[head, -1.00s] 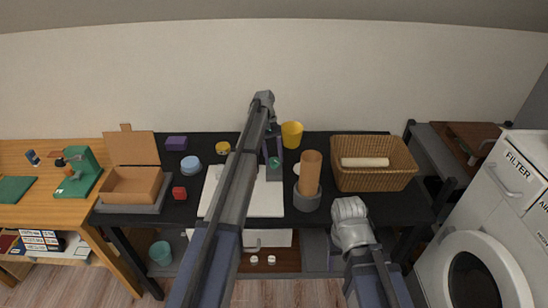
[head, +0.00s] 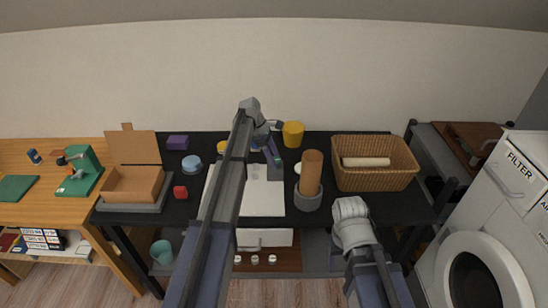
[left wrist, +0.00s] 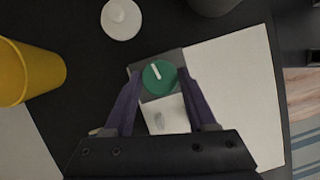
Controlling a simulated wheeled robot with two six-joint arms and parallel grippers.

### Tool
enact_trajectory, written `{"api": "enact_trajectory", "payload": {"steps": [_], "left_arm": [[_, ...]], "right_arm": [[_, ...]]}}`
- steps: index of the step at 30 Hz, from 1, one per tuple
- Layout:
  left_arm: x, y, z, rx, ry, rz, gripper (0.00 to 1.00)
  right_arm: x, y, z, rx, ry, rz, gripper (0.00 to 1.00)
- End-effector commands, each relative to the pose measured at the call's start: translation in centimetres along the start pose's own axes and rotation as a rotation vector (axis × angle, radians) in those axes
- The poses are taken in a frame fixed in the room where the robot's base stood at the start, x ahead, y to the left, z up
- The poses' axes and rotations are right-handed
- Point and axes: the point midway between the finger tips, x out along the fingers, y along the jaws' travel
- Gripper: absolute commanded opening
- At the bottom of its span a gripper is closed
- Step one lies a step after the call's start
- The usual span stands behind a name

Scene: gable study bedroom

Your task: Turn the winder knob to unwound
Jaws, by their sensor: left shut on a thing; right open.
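The winder knob (left wrist: 159,77) is a round green dial with a white pointer line, in the left wrist view. It sits on a grey block (left wrist: 176,56) with a white label below it. The pointer leans to the upper left there. My left gripper (left wrist: 160,75) is shut on the knob, one purple finger on each side. In the head view my left gripper (head: 274,153) is tilted over the grey block (head: 275,173), and the knob is mostly hidden. My right gripper (head: 350,209) is held out at the table's front right; its fingers are hard to make out.
A yellow cup (head: 293,134) stands close behind my left gripper. A brown cylinder in a grey holder (head: 307,198) and a wicker basket (head: 402,178) are to the right. A white sheet (head: 264,205) lies in front.

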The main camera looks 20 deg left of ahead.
Motion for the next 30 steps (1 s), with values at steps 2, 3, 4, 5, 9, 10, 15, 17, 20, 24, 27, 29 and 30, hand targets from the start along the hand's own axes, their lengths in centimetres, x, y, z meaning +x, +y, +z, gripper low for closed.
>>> {"api": "enact_trajectory", "payload": {"steps": [2, 3, 4, 5, 9, 10, 15, 17, 20, 24, 27, 29, 30], "left_arm": [[-0.01, -0.26, -0.01, -0.067, 0.0, 0.03, 0.01], [-0.01, -0.27, -0.01, -0.102, 0.0, 0.045, 0.01], [-0.01, -0.29, 0.0, -0.128, 0.0, 0.056, 0.01], [0.0, -0.33, 0.01, -0.154, 0.0, 0.066, 0.01], [0.01, -0.39, 0.02, -0.276, 0.001, 0.117, 0.01], [0.01, -0.42, 0.02, -0.303, 0.001, 0.127, 0.01], [0.03, -0.51, 0.05, -0.451, 0.001, 0.189, 0.01], [0.03, -0.52, 0.08, -0.504, 0.001, 0.212, 0.01], [0.05, -0.56, 0.12, -0.591, 0.002, 0.248, 0.01], [0.09, -0.62, 0.2, -0.713, 0.002, 0.298, 0.01], [0.09, -0.64, 0.23, -0.8, 0.001, 0.335, 0.01], [0.1, -0.67, 0.22, -0.852, 0.002, 0.356, 0.01], [0.11, -0.67, 0.25, -0.887, 0.001, 0.37, 0.01]], "right_arm": [[0.0, 0.0, 0.0, 0.0, 0.0, 0.0, 0.61], [0.0, 0.0, 0.0, 0.0, 0.0, 0.0, 0.61], [0.0, 0.0, 0.0, 0.0, 0.0, 0.0, 0.61], [0.0, 0.0, 0.0, 0.0, 0.0, 0.0, 0.61], [0.0, 0.0, 0.0, 0.0, 0.0, 0.0, 0.61], [0.0, 0.0, 0.0, 0.0, 0.0, 0.0, 0.61], [0.0, 0.0, 0.0, 0.0, 0.0, 0.0, 0.61], [0.0, 0.0, 0.0, 0.0, 0.0, 0.0, 0.61], [0.0, 0.0, 0.0, 0.0, 0.0, 0.0, 0.61], [0.0, 0.0, 0.0, 0.0, 0.0, 0.0, 0.61], [0.0, 0.0, 0.0, 0.0, 0.0, 0.0, 0.61], [0.0, 0.0, 0.0, 0.0, 0.0, 0.0, 0.61], [0.0, 0.0, 0.0, 0.0, 0.0, 0.0, 0.61]]}}
